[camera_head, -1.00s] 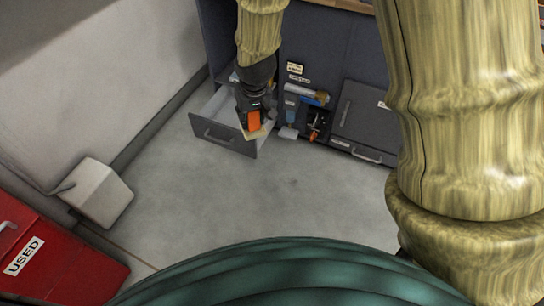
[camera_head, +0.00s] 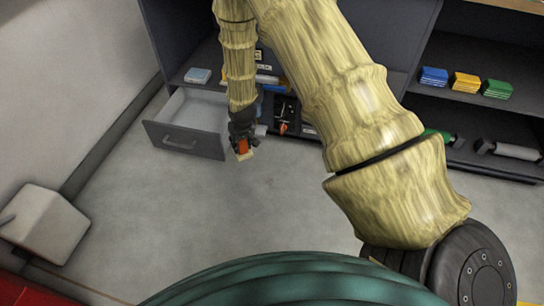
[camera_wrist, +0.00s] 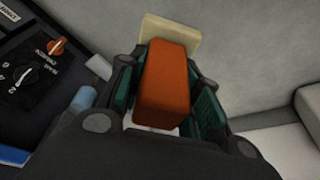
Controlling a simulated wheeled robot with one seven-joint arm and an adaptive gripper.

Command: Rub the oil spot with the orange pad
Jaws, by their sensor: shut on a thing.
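The orange pad is an orange block (camera_wrist: 165,85) with a cream layer (camera_wrist: 170,33) at its far end. My gripper (camera_wrist: 168,92) is shut on the orange block, one finger on each side. In the head view my gripper (camera_head: 242,132) points down with the pad (camera_head: 243,147) below it, just right of the open drawer. The cream end faces down, over the grey floor. Whether it touches the floor I cannot tell. I cannot make out an oil spot in either present view; my arm hides part of the floor.
A grey drawer (camera_head: 183,141) stands open to the left of my gripper. A white box (camera_head: 45,222) is by the left wall. Shelves at right hold blue (camera_head: 433,76), yellow (camera_head: 466,82) and green (camera_head: 497,88) stacks. The middle floor (camera_head: 200,215) is clear.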

